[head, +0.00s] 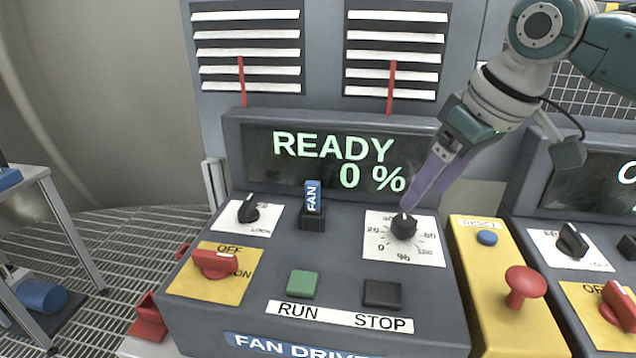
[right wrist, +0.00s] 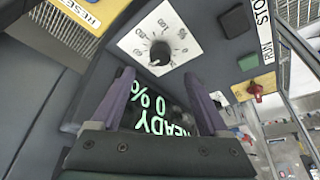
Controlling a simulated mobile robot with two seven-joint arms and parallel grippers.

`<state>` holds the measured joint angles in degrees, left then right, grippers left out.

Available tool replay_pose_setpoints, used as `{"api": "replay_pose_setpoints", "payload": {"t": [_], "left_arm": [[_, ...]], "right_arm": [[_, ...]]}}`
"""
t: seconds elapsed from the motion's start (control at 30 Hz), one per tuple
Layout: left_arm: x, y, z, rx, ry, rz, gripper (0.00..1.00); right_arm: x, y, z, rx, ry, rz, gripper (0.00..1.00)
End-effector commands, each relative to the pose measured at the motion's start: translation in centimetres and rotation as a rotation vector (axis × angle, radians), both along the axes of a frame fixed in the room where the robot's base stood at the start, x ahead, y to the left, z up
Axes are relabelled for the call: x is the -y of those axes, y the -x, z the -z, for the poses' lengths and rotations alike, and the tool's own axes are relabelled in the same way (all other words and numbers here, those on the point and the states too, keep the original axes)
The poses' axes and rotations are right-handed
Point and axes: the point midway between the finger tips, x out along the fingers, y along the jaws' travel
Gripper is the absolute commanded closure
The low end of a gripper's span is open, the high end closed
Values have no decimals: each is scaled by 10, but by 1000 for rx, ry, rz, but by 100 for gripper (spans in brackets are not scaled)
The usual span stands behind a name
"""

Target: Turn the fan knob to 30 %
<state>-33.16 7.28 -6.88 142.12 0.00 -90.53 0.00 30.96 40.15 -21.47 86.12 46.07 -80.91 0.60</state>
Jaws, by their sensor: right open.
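The fan knob (head: 403,227) is a black round knob on a white dial plate (head: 428,250) marked in percent, at the right of the fan panel. It also shows in the right wrist view (right wrist: 160,53). The display (head: 340,160) above reads READY and 0 %. My right gripper (head: 420,195) comes in from the upper right, its purple fingers just above and behind the knob in the head view. In the right wrist view the fingers (right wrist: 160,95) are apart with nothing between them, and the knob lies beyond their tips. My left gripper is not in view.
The fan panel also holds a green RUN button (head: 303,284), a black STOP button (head: 382,293), a red OFF/ON switch (head: 215,263), a black lock switch (head: 248,210) and a blue FAN tag (head: 313,197). A yellow box with a red mushroom button (head: 524,285) stands to the right.

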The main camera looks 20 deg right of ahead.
Motion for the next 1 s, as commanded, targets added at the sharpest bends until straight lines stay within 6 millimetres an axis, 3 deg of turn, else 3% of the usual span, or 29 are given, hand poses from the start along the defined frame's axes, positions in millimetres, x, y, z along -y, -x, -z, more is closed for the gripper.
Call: {"api": "replay_pose_setpoints", "payload": {"t": [0.1,0.33,0.8,1.0], "left_arm": [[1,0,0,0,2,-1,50],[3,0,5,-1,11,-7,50],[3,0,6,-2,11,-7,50],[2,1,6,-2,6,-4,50]], "right_arm": [[-3,-8,23,-4,-2,1,22],[-6,-21,54,0,-1,1,22],[-7,-26,65,1,1,-1,22],[-7,-26,65,0,2,-1,44]]}}
